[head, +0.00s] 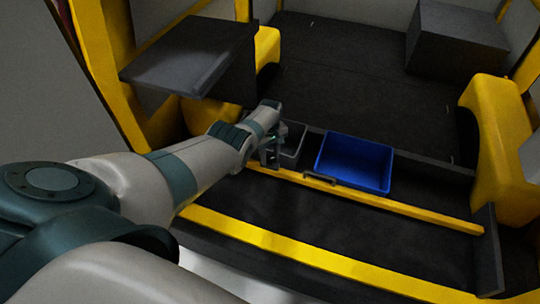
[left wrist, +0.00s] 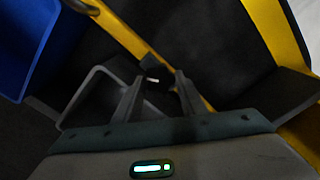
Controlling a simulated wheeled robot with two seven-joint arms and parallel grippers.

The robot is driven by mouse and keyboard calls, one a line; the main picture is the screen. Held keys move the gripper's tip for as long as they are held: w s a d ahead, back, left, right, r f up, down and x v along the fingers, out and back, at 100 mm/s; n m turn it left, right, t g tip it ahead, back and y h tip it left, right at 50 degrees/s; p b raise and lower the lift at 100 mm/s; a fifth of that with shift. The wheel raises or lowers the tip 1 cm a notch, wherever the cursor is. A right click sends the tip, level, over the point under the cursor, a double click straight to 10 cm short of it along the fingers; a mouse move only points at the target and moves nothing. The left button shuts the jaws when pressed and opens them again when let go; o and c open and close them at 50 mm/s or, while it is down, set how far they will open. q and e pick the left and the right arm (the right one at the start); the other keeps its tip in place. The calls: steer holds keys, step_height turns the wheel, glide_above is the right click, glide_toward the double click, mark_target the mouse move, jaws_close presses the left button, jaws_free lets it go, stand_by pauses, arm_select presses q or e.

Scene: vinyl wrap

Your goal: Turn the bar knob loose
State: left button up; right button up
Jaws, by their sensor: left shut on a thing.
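A yellow bar (head: 390,206) runs across the front of the cargo floor. It also shows in the left wrist view (left wrist: 122,32), running diagonally down between my fingers. My left gripper (head: 270,161) is at the bar's left end. In the left wrist view my left gripper (left wrist: 157,84) has its two fingers on either side of a small dark knob (left wrist: 152,64) at the bar, and is shut on it. The knob is small and dim, and the gripper hides it in the head view. My right gripper is not in view.
A grey bin (head: 292,152) stands right beside my left gripper, with a blue bin (head: 355,163) to its right. A dark handle (head: 320,179) sits on the bar. A dark shelf (head: 185,62) overhangs at left. The cargo floor behind (head: 350,90) is clear.

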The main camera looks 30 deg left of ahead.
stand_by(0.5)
arm_select(q)
steer(key=o, duration=1.1)
steer(key=shift+c, duration=0.2)
steer(key=shift+r, duration=0.15)
step_height(320, 180, up, 3)
steer(key=p, duration=0.2)
steer(key=shift+r+p, duration=0.15)
steer(key=shift+p, duration=0.15)
step_height(320, 180, up, 5)
steer(key=p, duration=0.1)
step_height(320, 180, up, 9)
glide_above(270, 158)
steer(key=shift+b, duration=0.45)
